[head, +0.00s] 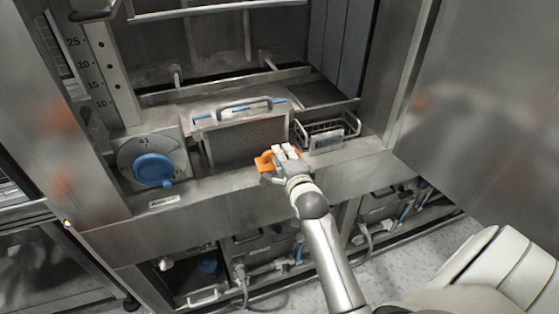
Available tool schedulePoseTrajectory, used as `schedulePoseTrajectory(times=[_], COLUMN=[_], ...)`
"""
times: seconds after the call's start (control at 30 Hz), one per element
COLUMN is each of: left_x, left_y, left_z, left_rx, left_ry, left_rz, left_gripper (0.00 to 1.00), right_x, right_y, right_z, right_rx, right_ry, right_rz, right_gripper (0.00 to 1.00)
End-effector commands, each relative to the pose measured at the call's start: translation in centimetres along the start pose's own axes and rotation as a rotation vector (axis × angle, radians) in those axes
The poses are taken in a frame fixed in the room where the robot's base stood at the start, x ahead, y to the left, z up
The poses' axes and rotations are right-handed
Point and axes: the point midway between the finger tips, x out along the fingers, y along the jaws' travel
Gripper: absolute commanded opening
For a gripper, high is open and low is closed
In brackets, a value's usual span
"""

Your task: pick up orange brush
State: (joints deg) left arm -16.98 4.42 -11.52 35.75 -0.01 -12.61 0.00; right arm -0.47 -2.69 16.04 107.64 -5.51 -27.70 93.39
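An orange brush (264,162) shows at the front ledge of the washer, just below the perforated metal screen. My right gripper (280,156) is at the brush, with its pale fingers over the brush's right part. The fingers and hand hide part of the brush. I cannot tell whether the fingers are closed on it, or whether the brush rests on the ledge. My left gripper is not in view.
A perforated screen (244,146) with a handle stands behind the brush. A wire basket (330,132) sits to its right and a blue dial (153,170) to its left. A large steel panel (485,100) stands at right. Pipes (262,270) run below the ledge.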

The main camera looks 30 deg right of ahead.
Motion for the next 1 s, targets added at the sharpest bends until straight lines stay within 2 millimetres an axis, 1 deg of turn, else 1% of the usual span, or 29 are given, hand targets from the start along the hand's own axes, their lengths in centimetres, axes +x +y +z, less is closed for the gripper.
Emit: schedulePoseTrajectory(times=[0.03,0.07,0.2,0.3,0.6,0.8,1.0], left_x=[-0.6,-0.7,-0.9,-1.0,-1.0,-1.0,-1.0], left_y=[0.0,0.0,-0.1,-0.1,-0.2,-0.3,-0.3], left_z=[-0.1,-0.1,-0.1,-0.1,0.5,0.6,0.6], left_rx=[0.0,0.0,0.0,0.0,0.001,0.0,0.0], left_ry=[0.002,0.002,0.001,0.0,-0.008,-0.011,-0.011], left_rz=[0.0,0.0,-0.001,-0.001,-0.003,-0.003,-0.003], left_gripper=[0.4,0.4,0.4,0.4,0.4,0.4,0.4], right_x=[0.7,1.0,2.5,3.1,3.3,3.3,3.3], right_y=[-0.4,-0.5,-0.2,-0.2,-0.1,-0.1,-0.2], right_z=[0.0,0.0,0.0,0.0,0.0,0.0,0.0], right_rx=[-0.001,-0.002,-0.001,0.0,0.001,0.001,0.001], right_ry=[-0.001,-0.001,-0.001,-0.001,-0.001,-0.001,-0.001], right_rz=[0.001,0.0,0.001,0.0,0.0,0.001,-0.001], right_gripper=[0.25,0.25,0.25,0.25,0.25,0.0,0.0])
